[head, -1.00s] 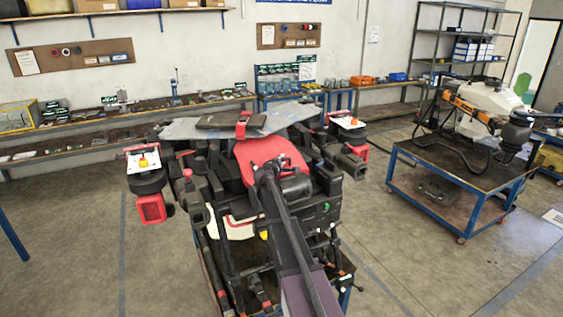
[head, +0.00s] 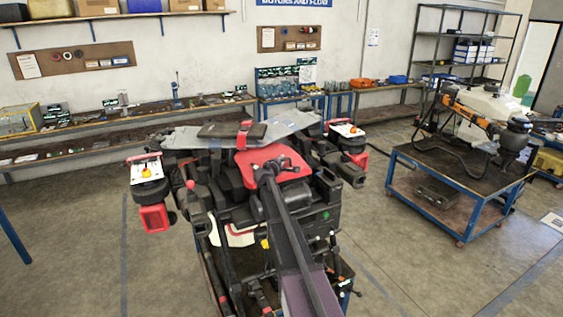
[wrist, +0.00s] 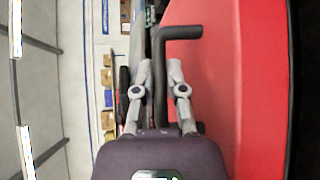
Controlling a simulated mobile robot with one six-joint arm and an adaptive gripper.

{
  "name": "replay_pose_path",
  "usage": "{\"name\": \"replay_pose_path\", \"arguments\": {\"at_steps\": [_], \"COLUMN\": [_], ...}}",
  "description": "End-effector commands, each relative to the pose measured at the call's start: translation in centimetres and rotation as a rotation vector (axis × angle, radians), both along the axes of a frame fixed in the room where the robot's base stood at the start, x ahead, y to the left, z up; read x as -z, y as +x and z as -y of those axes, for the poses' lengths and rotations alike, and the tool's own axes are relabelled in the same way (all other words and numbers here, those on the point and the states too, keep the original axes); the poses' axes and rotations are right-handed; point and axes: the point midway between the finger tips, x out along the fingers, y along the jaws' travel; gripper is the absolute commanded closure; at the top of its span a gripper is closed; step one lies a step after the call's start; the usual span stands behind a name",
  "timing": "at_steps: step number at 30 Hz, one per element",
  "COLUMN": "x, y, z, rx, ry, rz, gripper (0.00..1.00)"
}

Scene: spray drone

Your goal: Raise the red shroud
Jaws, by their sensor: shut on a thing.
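In the wrist view the shroud (wrist: 235,85) fills the right side as a smooth red panel. A black bent handle (wrist: 180,33) stands along its left edge. My gripper (wrist: 160,70) has its two grey fingers on either side of the handle's straight part and is shut on it. In the head view my gripper (head: 283,165) is small and dark against the shroud. Its finger contact is hard to make out there.
The drone (head: 330,200) has red-sided pods out to both sides. A blue-framed cart (head: 455,190) carrying other equipment stands at the right. Shelves and benches line the back wall. Open floor lies left of the drone.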

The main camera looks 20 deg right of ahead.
Motion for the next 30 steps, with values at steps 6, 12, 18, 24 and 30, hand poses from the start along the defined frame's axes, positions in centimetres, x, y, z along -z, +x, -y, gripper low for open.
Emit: {"name": "replay_pose_path", "arguments": {"at_steps": [6,12,18,24,30], "x": [-1.34,-1.24,-1.23,-1.22,-1.13], "y": [0.16,0.16,0.13,0.17,0.16], "z": [0.04,0.04,0.04,-0.06,-0.07], "rx": [0.001,0.001,0.001,0.000,-0.001], "ry": [-0.002,-0.002,-0.001,0.000,0.000], "rz": [0.000,0.000,-0.001,0.000,0.000], "gripper": [1.00,1.00,0.69,0.69,0.69]}}
